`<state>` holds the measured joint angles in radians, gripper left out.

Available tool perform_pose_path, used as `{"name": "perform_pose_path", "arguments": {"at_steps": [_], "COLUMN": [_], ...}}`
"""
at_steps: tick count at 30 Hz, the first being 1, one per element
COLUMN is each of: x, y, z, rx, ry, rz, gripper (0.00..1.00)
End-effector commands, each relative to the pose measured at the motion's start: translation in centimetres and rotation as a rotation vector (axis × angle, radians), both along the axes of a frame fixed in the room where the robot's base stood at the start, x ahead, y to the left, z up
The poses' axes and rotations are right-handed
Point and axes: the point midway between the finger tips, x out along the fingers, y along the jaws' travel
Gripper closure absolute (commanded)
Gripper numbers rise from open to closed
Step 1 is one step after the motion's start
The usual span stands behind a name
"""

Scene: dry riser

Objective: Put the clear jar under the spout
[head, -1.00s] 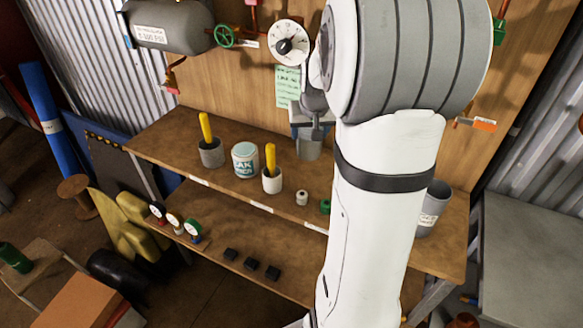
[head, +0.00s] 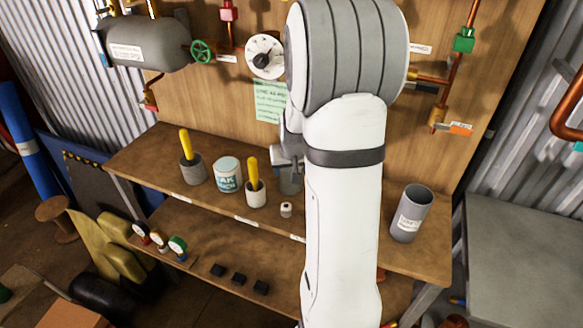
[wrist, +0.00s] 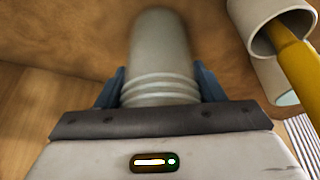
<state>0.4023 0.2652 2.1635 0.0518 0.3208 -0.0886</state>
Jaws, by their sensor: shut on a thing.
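The clear jar shows in the wrist view (wrist: 160,60) as a greyish, see-through cylinder with ringed threads near my jaws. My gripper (wrist: 160,88) is shut on it, one blue finger on each side. In the head view the jar (head: 290,182) is a grey shape over the upper shelf, partly hidden by my arm. I cannot tell whether its base touches the shelf. A downward brass pipe end (head: 438,118) with an orange tag hangs on the right of the board. Another pipe end (head: 150,100) hangs under the grey tank at left. Which is the spout is unclear.
On the upper shelf (head: 150,150) stand a grey cup with a yellow handle (head: 193,170), a labelled tin (head: 228,175), a white cup with a yellow handle (head: 255,192) and a small white item (head: 286,209). A grey labelled container (head: 410,213) stands at right.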

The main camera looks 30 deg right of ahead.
Motion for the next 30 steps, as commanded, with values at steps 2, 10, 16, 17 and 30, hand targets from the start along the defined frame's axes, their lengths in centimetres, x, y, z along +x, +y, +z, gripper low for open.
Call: {"name": "perform_pose_path", "arguments": {"at_steps": [2, 10, 16, 17, 30], "x": [0.0, 0.0, 0.0, 0.0, -2.6], "y": [0.0, 0.0, 0.0, 0.0, 0.9], "z": [-0.1, 0.0, 0.1, 0.2, 7.0], "rx": [0.0, 0.0, 0.0, 0.0, -0.003], "ry": [0.0, 0.0, 0.0, 0.0, -0.004], "rz": [0.0, 0.0, 0.0, 0.0, 0.001], "gripper": [0.33, 0.16, 0.16, 0.16, 0.16]}}
